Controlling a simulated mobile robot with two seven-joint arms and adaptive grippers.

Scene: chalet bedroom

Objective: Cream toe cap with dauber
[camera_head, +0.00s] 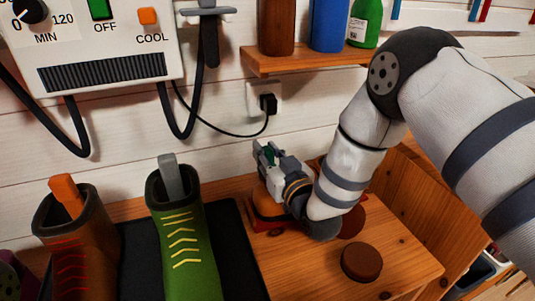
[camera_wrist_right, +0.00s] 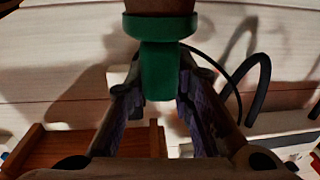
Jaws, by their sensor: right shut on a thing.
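My right gripper (camera_wrist_right: 160,100) is shut on a green-handled piece, which looks like the dauber (camera_wrist_right: 160,70); its brown head shows at the top of the right wrist view. In the head view the right gripper (camera_head: 270,158) is held over the back left of a wooden box, with a bit of green between its fingers. A brown boot (camera_head: 72,245) with red laces and a green boot (camera_head: 186,245) with yellow laces stand at the left; their toes are cut off or hidden. A round brown lid or tin (camera_head: 361,262) lies on the box.
The wooden box (camera_head: 405,262) is at the right, with a red-brown disc and an orange-brown object partly hidden by my right arm. A shelf (camera_head: 300,58) with bottles and a control unit (camera_head: 100,50) with hanging hoses are above.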

